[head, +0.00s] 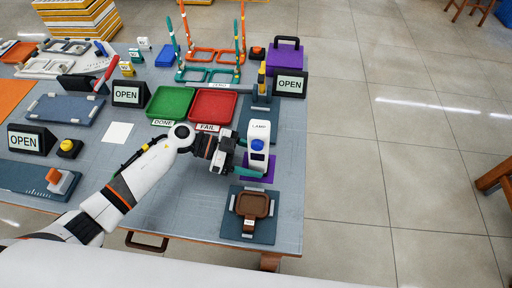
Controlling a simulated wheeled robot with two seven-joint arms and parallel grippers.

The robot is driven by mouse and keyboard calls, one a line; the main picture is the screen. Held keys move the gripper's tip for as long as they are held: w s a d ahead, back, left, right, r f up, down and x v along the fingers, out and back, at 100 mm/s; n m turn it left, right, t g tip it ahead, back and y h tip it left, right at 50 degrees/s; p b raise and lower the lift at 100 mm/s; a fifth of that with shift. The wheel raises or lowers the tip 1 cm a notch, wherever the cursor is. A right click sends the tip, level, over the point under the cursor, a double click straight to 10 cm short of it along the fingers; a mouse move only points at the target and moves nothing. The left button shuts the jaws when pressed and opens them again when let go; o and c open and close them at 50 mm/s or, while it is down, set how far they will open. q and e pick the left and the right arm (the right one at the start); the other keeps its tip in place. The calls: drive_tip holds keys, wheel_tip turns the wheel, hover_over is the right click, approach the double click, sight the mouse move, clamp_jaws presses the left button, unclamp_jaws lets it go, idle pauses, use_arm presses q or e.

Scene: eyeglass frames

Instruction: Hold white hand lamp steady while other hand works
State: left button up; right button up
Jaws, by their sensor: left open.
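The white hand lamp (258,143) stands upright on a purple mat (264,177) near the table's right edge. It has a blue round button and a label reading LAMP. My left gripper (242,156) is open beside the lamp, with its teal fingers at the lamp's left side, one towards the back and one towards the front. Whether either finger touches the lamp I cannot tell. The right gripper is not in view.
A brown holder (252,205) on a dark mat sits in front of the lamp. Green tray (170,102) and red tray (214,104) lie behind my left arm. An OPEN sign (290,85) and purple box (285,58) stand at the back right.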

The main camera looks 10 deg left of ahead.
use_arm(q)
drive_tip(key=shift+d, duration=0.15)
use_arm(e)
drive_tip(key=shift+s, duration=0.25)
use_arm(q)
drive_tip(key=c, duration=0.8)
drive_tip(key=shift+o, duration=0.2)
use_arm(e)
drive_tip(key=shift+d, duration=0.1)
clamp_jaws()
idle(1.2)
